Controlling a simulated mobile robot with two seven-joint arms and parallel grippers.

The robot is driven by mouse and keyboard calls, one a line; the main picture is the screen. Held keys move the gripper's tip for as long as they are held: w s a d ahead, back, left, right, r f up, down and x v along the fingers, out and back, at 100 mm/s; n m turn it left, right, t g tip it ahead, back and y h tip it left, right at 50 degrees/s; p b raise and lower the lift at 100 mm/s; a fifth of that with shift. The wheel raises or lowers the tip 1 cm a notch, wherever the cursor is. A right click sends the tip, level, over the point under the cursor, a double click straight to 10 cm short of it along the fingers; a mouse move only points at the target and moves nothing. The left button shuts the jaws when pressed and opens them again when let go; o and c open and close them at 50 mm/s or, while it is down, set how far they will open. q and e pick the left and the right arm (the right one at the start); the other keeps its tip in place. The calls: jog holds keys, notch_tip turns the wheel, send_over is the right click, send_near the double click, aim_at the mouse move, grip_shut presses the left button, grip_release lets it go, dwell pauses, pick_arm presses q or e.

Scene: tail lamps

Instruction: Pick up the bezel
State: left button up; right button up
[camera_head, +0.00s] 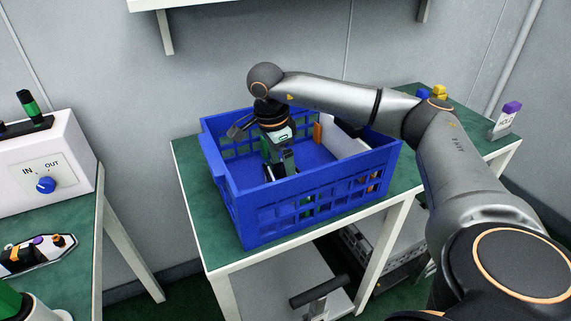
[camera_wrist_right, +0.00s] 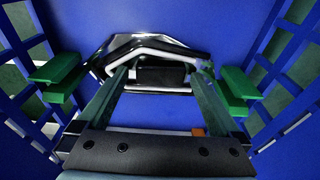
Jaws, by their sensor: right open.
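The bezel (camera_wrist_right: 152,44), a dark piece with a shiny silver rim, lies in the blue crate (camera_head: 318,199) in the right wrist view. My right gripper (camera_wrist_right: 164,74) is open, its two fingers reaching down toward the bezel with their tips at its near edge. I cannot tell whether they touch it. In the head view the right gripper (camera_head: 279,168) points down inside the left part of the crate and hides most of what is under it. My left gripper is not in view.
The crate's walls rise around the gripper. Green brackets (camera_wrist_right: 236,90) stand at both sides. A white panel (camera_head: 343,149) and an orange piece (camera_head: 317,132) are in the crate's right part.

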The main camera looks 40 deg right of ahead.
jog(key=shift+c, duration=0.2)
jog(key=c, duration=1.3)
jog(key=shift+o, duration=0.2)
